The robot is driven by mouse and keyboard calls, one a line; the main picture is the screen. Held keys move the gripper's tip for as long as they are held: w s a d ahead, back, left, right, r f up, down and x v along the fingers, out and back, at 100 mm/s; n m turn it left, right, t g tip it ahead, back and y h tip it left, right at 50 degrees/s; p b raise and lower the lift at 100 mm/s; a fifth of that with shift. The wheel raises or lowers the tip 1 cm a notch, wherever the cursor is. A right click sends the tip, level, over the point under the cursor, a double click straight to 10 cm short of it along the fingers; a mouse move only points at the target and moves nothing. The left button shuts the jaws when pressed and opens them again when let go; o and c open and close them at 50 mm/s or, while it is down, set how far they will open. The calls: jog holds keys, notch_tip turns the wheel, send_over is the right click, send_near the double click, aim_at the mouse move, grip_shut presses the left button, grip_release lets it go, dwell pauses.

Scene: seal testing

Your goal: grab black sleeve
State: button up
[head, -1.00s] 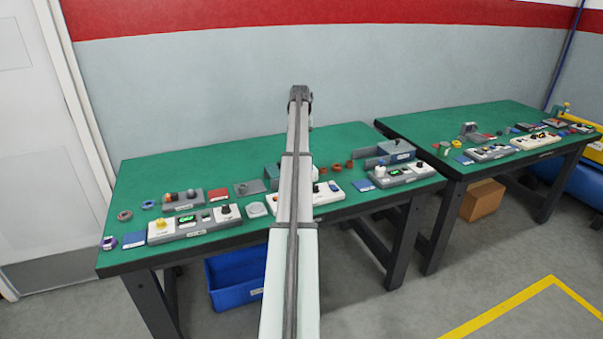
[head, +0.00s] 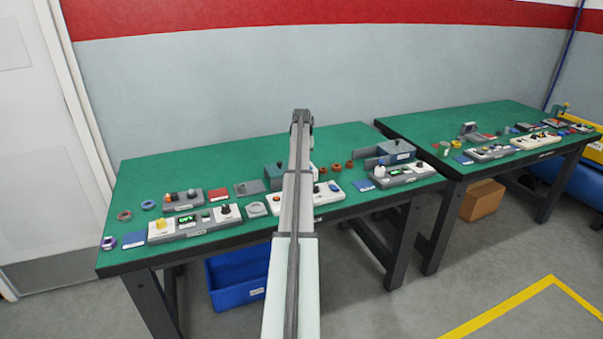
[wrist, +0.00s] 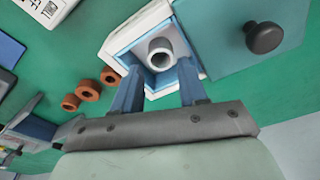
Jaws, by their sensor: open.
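A short, pale grey hollow sleeve (wrist: 160,52) stands in a white-walled box (wrist: 118,40) with a blue inside, in the wrist view. I see no sleeve that is clearly black. My gripper (wrist: 159,66) is open, its two blue fingers reaching to the box on either side of the sleeve's near end. I cannot tell whether they touch it. In the head view my gripper (head: 301,120) is at the far end of my arm, which hides part of the bench behind it.
A teal block with a dark knob (wrist: 264,37) lies right of the box. Three brown rings (wrist: 88,92) lie to its left. The green bench (head: 240,155) also carries control panels (head: 195,225) and small parts. A second bench (head: 470,115) stands right.

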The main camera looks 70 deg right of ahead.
jog(key=f, duration=0.4)
jog(key=shift+w+d, duration=0.15)
jog(key=shift+d, duration=0.1)
jog(key=shift+c, duration=0.2)
jog(key=c, duration=0.7)
